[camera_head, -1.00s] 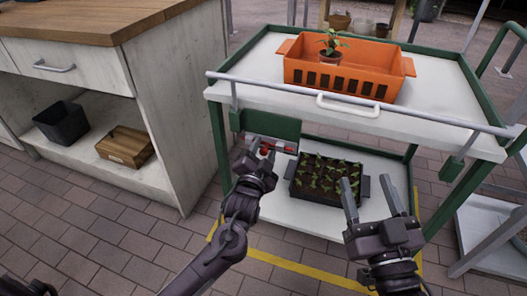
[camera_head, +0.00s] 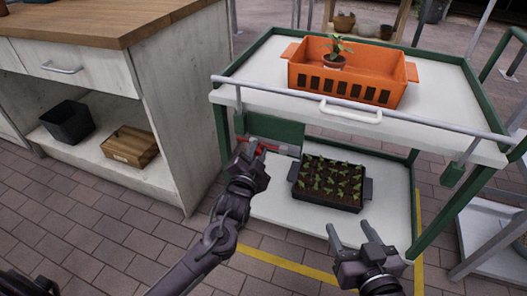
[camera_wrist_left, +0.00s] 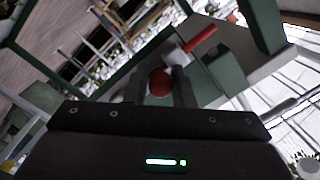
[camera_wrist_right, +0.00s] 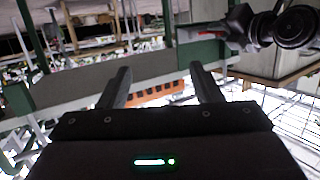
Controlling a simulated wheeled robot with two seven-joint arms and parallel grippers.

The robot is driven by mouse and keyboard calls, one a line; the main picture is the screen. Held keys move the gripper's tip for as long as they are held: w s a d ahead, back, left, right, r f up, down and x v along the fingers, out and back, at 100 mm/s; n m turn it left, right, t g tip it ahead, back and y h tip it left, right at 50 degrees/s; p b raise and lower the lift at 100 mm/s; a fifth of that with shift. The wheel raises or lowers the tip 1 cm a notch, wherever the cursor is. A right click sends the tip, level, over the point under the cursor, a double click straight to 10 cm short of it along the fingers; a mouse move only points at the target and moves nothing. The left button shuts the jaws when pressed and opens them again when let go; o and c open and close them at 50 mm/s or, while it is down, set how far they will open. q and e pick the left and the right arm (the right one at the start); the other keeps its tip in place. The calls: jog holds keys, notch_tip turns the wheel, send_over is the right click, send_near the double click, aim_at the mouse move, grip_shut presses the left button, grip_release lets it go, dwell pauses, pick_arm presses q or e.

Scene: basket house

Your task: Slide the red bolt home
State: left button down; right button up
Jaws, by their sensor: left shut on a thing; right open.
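The red bolt (camera_head: 270,148) is on the green panel (camera_head: 275,130) under the cart's top shelf, at its left end. My left gripper (camera_head: 251,149) is at the bolt, partly covering it in the head view. In the left wrist view its fingers (camera_wrist_left: 159,86) are shut on the bolt's round red knob (camera_wrist_left: 160,84). A straight red rod (camera_wrist_left: 202,42) shows beyond it, beside a pale bracket. My right gripper (camera_head: 348,227) is open and empty, low in front of the cart; its parted fingers also show in the right wrist view (camera_wrist_right: 160,72).
The cart's top shelf (camera_head: 250,68) bears an orange crate (camera_head: 345,84) with a potted plant. A dark seedling tray (camera_head: 330,184) stands on the lower shelf. A grey rail (camera_head: 400,120) crosses the cart's front. A white cabinet (camera_head: 180,110) stands left; paving lies between.

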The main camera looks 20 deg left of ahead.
pick_arm(q)
jog(key=shift+w+a+r, duration=0.15)
jog(key=shift+a+r, duration=0.3)
jog(key=shift+a, duration=0.2)
pick_arm(e)
jog(key=f, duration=0.1)
jog(key=s+f+g, duration=0.1)
jog(key=f, duration=0.1)
jog(key=shift+s+d+f+g+h, duration=0.1)
jog(key=shift+s+d+g+h, duration=0.05)
jog(key=shift+g+h, duration=0.2)
pick_arm(q)
jog(key=c, duration=1.6)
grip_release()
jog(key=o, duration=0.3)
jog(key=shift+f, duration=0.15)
jog(key=shift+d+f, duration=0.1)
